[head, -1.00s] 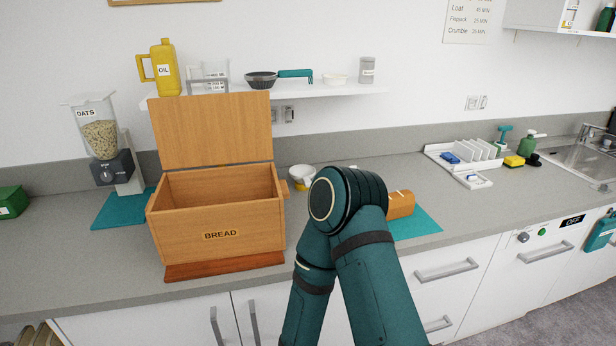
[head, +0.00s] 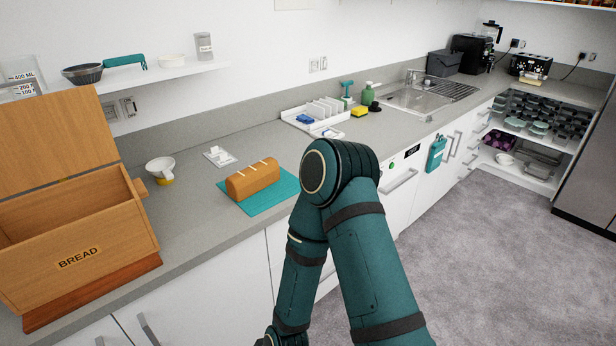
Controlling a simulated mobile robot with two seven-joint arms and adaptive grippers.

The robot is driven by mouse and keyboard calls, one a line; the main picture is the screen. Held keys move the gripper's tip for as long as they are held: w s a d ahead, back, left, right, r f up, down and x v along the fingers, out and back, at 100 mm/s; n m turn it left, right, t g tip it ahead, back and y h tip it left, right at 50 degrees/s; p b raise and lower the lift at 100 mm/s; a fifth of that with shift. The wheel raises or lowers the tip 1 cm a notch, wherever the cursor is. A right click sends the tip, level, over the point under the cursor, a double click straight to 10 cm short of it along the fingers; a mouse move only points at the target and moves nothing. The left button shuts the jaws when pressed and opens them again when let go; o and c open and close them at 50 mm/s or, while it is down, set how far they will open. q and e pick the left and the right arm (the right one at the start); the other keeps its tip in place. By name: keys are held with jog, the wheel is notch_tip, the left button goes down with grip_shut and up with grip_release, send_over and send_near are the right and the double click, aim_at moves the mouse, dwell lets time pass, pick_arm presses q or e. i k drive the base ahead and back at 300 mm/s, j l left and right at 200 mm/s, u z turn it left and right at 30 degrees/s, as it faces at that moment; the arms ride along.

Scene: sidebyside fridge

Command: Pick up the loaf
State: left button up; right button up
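The loaf (head: 253,179) is a brown block with pale slashes on top. It lies on a teal mat (head: 262,201) on the grey counter, right of the open wooden bread box (head: 78,258). One of my arms, dark teal, rises in front of the counter, its elbow to the right of the loaf in the picture. Part of what may be its gripper end shows at the bottom edge, but its fingers do not show. My other arm is not in view. Nothing touches the loaf except the mat under it.
A white and yellow cup (head: 160,170) and a white butter-dish-like item (head: 219,156) stand near the loaf. A white rack tray (head: 315,119) and the sink (head: 408,98) are farther right. A shelf (head: 110,80) hangs above. Grey floor is clear at right.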

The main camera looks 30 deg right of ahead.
aim_at(244, 184)
jog(key=z, duration=0.75)
jog(key=i+l, duration=0.15)
